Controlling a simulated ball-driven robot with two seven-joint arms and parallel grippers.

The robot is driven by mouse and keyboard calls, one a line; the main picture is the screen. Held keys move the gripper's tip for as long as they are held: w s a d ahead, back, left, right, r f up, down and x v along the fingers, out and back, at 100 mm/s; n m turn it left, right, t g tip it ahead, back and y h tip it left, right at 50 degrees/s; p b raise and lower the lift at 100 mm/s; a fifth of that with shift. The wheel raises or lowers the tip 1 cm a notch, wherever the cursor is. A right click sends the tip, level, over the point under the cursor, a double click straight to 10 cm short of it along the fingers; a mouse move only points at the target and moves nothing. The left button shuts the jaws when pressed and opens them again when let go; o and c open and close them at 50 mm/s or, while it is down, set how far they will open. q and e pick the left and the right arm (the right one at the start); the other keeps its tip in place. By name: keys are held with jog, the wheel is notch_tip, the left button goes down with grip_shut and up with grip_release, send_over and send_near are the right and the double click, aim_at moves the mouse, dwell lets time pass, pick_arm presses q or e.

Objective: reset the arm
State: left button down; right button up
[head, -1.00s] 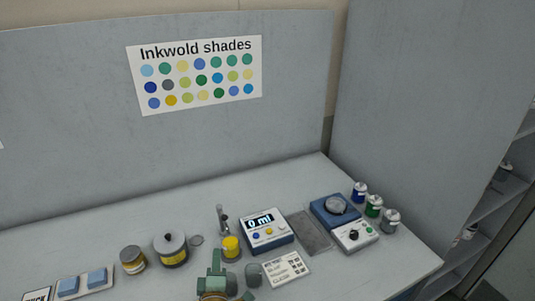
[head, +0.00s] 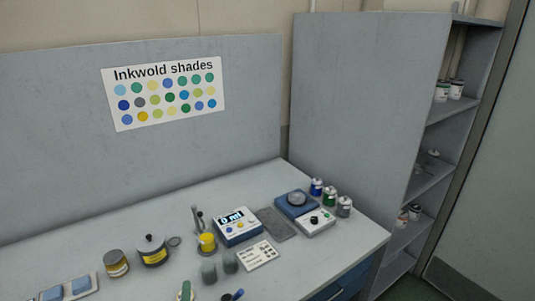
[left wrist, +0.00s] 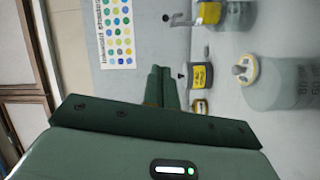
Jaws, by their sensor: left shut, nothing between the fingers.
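My left gripper (left wrist: 160,82) shows in the left wrist view, its two green fingers together with nothing between them. It points out over the bench toward the grey back panel, apart from the jars on the right of that view. In the head view I cannot clearly pick it out; a small green and cream shape at the bottom edge is too cut off to tell. My right gripper is in neither view.
The bench (head: 140,225) holds a yellow-labelled pot (head: 152,251), a tin (head: 116,263), a 0 ml display unit (head: 237,226), a blue scale (head: 297,202), several small jars (head: 330,197) and a card (head: 258,256). Shelves (head: 432,168) stand at right. The bench's back left is clear.

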pick_arm(q)
jog(key=s+d+m+g+h, duration=0.2)
jog(key=s+m+g+h, duration=0.6)
jog(key=m, duration=1)
jog(key=s+a+r+m+g+y, duration=0.25)
jog(key=s+a+r+y, duration=0.2)
jog(key=s, duration=0.35)
jog(key=s+a+r+m+g+y, duration=0.1)
jog(key=s+a+r+m+y, duration=0.2)
jog(key=s+a+m+y, duration=0.25)
jog(key=s+d+f+n+g+h+b, duration=0.1)
jog(key=s+d+f+h, duration=0.15)
jog(key=f, duration=1.25)
jog(key=s+d+f+n+g+h+b, duration=0.1)
jog(key=s+d+f+g+h, duration=0.15)
jog(key=f, duration=1.15)
jog(key=s+a+f+n+g+b, duration=0.1)
jog(key=s+f+n+g+b, duration=0.1)
jog(key=s+f, duration=1.6)
jog(key=s+n, duration=0.1)
jog(key=s, duration=0.1)
jog(key=shift+s+h+b, duration=0.3)
jog(key=shift+s, duration=0.1)
